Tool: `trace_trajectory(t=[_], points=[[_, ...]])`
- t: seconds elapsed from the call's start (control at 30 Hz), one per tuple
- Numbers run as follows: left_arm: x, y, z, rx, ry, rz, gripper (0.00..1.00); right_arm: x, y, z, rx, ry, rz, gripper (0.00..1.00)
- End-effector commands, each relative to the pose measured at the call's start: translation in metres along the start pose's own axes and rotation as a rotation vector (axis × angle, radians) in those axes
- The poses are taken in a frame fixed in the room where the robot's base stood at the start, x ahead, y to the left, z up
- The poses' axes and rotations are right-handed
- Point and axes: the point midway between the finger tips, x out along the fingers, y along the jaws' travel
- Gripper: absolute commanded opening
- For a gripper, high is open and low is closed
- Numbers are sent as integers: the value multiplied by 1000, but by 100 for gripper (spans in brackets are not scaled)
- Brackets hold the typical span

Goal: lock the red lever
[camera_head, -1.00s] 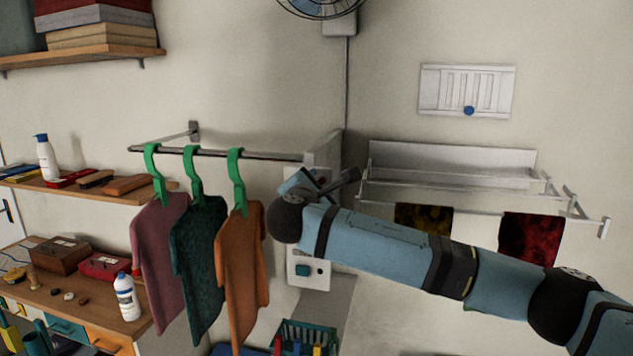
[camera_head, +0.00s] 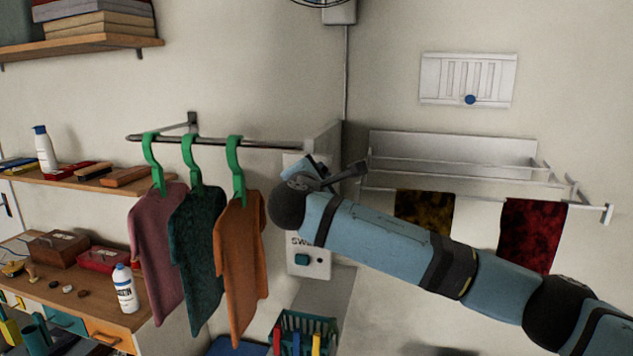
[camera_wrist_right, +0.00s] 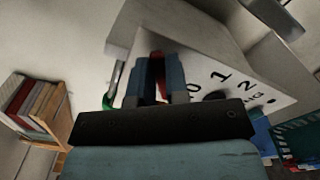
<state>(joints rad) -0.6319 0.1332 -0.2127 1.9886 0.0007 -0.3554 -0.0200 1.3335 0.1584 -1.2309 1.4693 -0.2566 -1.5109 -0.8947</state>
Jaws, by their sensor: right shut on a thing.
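The red lever (camera_wrist_right: 157,66) shows as a narrow red piece between the two blue fingers of my right gripper (camera_wrist_right: 160,78) in the right wrist view. The fingers are shut on it, and they hide most of it. It is beside a white panel (camera_wrist_right: 225,68) marked with 0, 1 and 2. In the head view my right arm reaches in from the right, and its wrist is in front of the white switch box (camera_head: 313,262) on the wall. The lever is hidden there behind my wrist. My left gripper is in neither current view.
A rail (camera_head: 220,143) with green hangers and a pink, a green and an orange shirt (camera_head: 240,265) is close left of my wrist. A wall drying rack (camera_head: 460,176) with two cloths stands behind my forearm. A green crate (camera_head: 308,323) is below.

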Motion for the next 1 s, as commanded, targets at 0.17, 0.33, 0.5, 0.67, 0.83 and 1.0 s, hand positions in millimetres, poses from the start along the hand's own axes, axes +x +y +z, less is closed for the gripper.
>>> trace_trajectory(t=[0.17, 0.33, 0.5, 0.67, 0.83, 1.0], points=[[15, 2, 25, 0, -8, 7, 43, 0, -12, -6, 134, 2, -1, 0], [27, 6, 35, -2, -8, 16, 43, 0, -16, -6, 257, 1, -2, 0], [36, 9, 38, -3, -1, 25, 43, 0, -19, -6, 358, 1, -2, 0], [39, 12, 41, -4, 3, 30, 43, 0, -20, -6, 423, 1, -1, 0], [40, 11, 43, -4, 4, 29, 43, 0, -21, -6, 457, 0, -2, 0], [40, 10, 44, -3, 3, 26, 43, 0, -21, -6, 468, 0, -2, 0]])
